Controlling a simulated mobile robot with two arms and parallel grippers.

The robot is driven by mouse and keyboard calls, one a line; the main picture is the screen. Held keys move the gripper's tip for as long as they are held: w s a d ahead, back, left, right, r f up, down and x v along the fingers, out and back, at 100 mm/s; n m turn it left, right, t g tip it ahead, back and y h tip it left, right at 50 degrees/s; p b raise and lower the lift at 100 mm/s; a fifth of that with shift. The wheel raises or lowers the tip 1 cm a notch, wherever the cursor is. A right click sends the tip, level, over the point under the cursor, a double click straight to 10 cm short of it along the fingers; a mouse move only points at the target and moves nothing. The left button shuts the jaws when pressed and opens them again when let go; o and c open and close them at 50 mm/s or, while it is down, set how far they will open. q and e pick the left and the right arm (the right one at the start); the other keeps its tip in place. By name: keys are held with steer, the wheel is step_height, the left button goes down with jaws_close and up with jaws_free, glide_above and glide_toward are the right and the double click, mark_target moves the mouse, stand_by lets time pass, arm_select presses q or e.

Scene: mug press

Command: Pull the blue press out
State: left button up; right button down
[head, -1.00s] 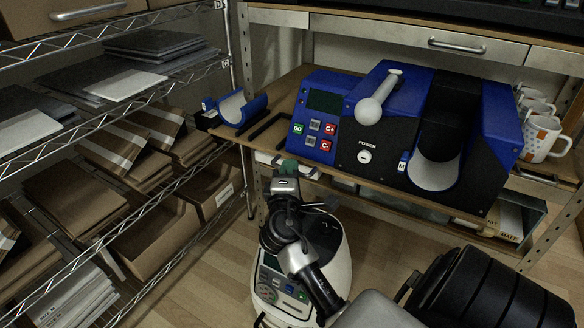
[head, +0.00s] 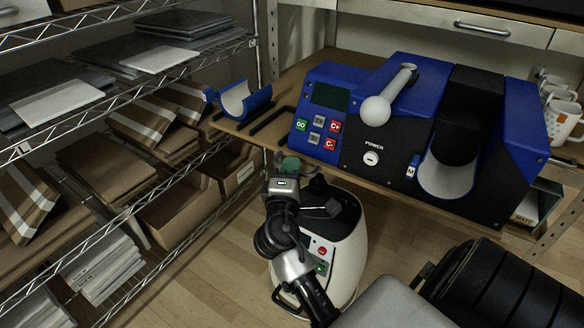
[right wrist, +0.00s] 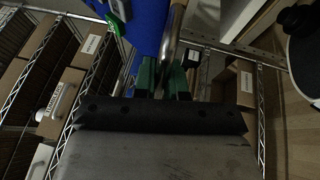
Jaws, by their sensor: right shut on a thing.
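The blue press (head: 420,125) is a blue and black machine with buttons and a white-knobbed lever. It stands on a wooden board (head: 225,122), with a small blue cradle (head: 243,101) beside it on the left. My right gripper (head: 288,166) is at the board's front edge, just below the press's front left corner. In the right wrist view, its green fingers (right wrist: 163,78) close on the thin edge strip, with the blue press (right wrist: 146,22) next to it. The exact contact is dark and partly hidden. My left gripper is not in view.
Wire shelves (head: 120,75) with boxes, folders and papers fill the left side. Mugs (head: 563,118) stand behind the press on the right. A drawer (head: 430,18) is above. Wooden floor (head: 215,275) lies open below.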

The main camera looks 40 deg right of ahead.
steer(key=c, duration=1.5)
jaws_free()
steer(key=shift+d, duration=0.15)
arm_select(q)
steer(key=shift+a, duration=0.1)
arm_select(e)
steer(key=shift+s+a+f, duration=0.15)
steer(key=shift+s+a, duration=0.05)
steer(key=shift+a, duration=0.15)
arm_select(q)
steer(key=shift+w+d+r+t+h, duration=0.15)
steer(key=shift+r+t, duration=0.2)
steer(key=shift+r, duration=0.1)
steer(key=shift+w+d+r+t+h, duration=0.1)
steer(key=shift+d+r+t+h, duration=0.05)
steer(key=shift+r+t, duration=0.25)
arm_select(e)
steer(key=v, duration=1)
